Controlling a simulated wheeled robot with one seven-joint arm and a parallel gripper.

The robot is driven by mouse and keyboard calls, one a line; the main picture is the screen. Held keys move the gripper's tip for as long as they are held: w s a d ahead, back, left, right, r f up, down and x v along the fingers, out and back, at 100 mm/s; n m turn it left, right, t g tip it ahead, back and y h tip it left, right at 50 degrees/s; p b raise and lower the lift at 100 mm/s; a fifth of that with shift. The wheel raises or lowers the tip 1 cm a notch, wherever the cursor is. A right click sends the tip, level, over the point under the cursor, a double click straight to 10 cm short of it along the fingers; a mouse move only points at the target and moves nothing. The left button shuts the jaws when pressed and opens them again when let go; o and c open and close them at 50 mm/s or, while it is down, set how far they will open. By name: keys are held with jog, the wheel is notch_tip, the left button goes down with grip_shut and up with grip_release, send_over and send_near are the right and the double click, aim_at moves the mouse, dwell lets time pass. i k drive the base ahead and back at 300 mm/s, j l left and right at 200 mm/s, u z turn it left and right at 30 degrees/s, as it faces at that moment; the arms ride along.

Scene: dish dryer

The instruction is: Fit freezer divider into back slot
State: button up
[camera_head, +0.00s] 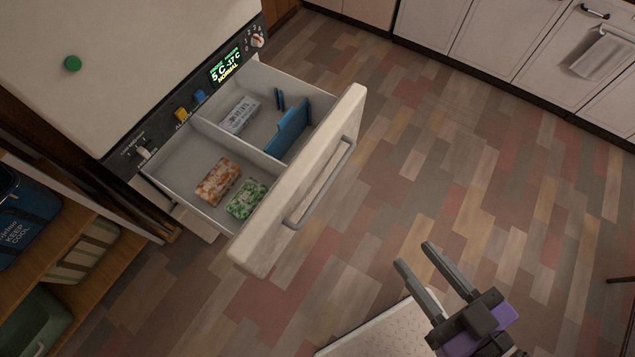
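The freezer drawer (352,112) is pulled open below the control panel. A blue divider (288,132) stands tilted in its right compartment, towards the drawer front. Small blue upright pieces (279,99) show on the compartment's far side; I cannot tell whether they are the slot. A white partition (236,142) runs along the drawer's middle. My gripper (414,254) is open and empty over the floor, to the lower right of the drawer and apart from it. Its two grey fingers point up and left.
A white packet (239,114) lies in the right compartment. An orange packet (218,182) and a green packet (246,198) lie in the left one. The drawer handle (318,184) juts out front. Shelves (88,276) stand at left. Floor right of the drawer is clear.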

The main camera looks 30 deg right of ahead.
aim_at(296, 184)
jog(key=i+j, duration=0.3)
jog(key=i+j+z, duration=0.15)
jog(key=j, duration=0.3)
jog(key=i+j, duration=0.35)
jog(key=i+j+z, duration=0.1)
jog(key=i+j, duration=0.15)
jog(key=j, duration=0.25)
